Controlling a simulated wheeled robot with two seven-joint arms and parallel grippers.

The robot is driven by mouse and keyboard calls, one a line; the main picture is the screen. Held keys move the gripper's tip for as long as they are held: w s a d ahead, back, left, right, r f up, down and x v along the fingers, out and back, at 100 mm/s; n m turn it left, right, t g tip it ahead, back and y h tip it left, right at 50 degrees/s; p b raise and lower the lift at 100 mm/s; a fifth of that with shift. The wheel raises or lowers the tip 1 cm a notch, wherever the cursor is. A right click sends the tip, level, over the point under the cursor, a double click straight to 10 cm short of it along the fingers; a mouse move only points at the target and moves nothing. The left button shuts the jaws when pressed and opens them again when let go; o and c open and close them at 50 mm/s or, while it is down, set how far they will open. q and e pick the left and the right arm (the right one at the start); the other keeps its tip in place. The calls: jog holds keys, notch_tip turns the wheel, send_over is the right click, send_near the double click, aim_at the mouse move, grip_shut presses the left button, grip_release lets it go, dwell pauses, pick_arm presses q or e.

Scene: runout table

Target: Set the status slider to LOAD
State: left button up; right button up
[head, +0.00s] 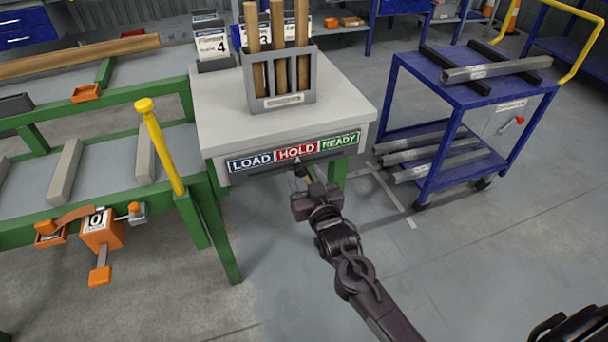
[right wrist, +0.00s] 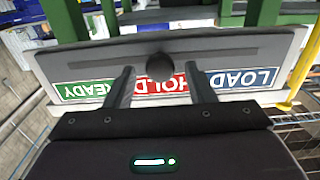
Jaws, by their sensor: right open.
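The status slider strip (head: 296,152) is on the front edge of the grey-topped stand, with a blue LOAD label (head: 250,162), a red HOLD label (head: 296,152) and a green READY label (head: 340,143). The dark round slider knob (right wrist: 160,67) is at HOLD. My right gripper (head: 302,182) is just in front of HOLD. In the right wrist view the right gripper (right wrist: 161,80) is open, its fingers either side of the knob and apart from it. That view shows the labels upside down, with LOAD on the right. My left gripper is not in view.
A grey holder (head: 283,103) with wooden rods stands on the stand (head: 340,95). A green roller table (head: 100,175) with a yellow post (head: 160,145) is to the left. A blue cart (head: 470,95) carrying metal bars is to the right. Floor lies clear between stand and cart.

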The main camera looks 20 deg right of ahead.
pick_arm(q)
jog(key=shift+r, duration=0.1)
pick_arm(e)
jog(key=shift+w, duration=0.5)
jog(key=shift+c, duration=0.4)
